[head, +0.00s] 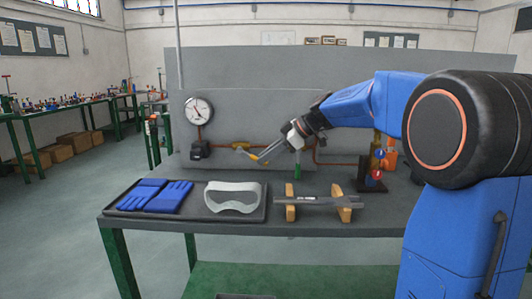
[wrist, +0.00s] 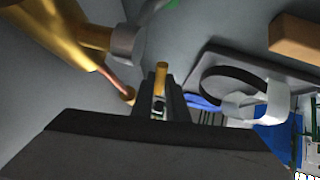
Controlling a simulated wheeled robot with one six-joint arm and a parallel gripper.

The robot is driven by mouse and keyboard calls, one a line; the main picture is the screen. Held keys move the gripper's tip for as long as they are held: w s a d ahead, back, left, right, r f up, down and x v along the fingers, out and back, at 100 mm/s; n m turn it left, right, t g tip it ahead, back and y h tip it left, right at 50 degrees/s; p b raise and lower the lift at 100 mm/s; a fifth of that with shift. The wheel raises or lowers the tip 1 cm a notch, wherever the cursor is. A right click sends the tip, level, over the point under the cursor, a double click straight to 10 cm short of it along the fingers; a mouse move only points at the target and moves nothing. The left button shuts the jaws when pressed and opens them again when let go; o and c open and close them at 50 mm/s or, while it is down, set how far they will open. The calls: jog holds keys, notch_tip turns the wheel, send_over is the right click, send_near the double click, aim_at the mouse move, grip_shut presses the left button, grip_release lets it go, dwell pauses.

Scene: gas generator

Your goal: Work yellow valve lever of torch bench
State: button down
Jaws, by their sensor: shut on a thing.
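The torch bench (head: 375,215) has a grey top and a back panel. A brass valve body (head: 241,146) sits on the copper pipe in front of the panel, and it shows large at the upper left of the wrist view (wrist: 62,35). My gripper (head: 265,156) reaches in from the right beside the valve. The yellow lever (wrist: 161,75) stands between my fingers (wrist: 161,100) in the wrist view, its tip sticking out past them. The fingers are shut on it and hide its lower part. In the head view a small yellow end (head: 255,157) shows at the fingertips.
A gauge (head: 199,111) stands left of the valve. A dark tray (head: 125,210) holds blue gloves (head: 170,197) and a white face shield or goggles (head: 233,198). A metal piece (head: 310,201) lies on wooden blocks (head: 344,207). The bench top's right front is clear.

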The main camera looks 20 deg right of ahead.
jog(key=shift+f+y, duration=0.3)
dwell(0.4)
jog(key=c, duration=1.7)
grip_release()
jog(key=v, duration=1.2)
jog(key=shift+s+f, duration=0.1)
jog(key=shift+f, duration=0.1)
